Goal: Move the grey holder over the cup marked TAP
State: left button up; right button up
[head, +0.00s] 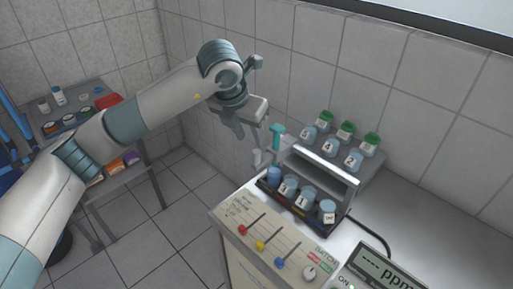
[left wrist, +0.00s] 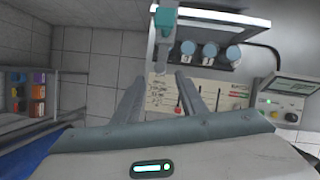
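The grey holder appears to be the slim grey upright piece with a teal top (head: 277,131), at the left end of the rack. In the left wrist view its teal top (left wrist: 165,18) and grey stem stand ahead of the fingers. My left gripper (head: 249,134) is just left of it, its fingers apart with nothing seen between them; they also show in the left wrist view (left wrist: 159,87). Several blue cups (head: 307,195) stand in the rack's lower row, the leftmost cup (head: 273,174) nearest the holder. My right gripper is out of view.
In front are a slider panel (head: 262,240) and a ppm meter (head: 385,268). A tiled wall is close behind. A shelf cart (head: 145,160) stands at the left.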

aim_at(256, 151)
pick_arm(q)
jog(key=p+x, duration=0.3)
jog(key=x, duration=0.5)
jog(key=shift+x, duration=0.8)
grip_shut()
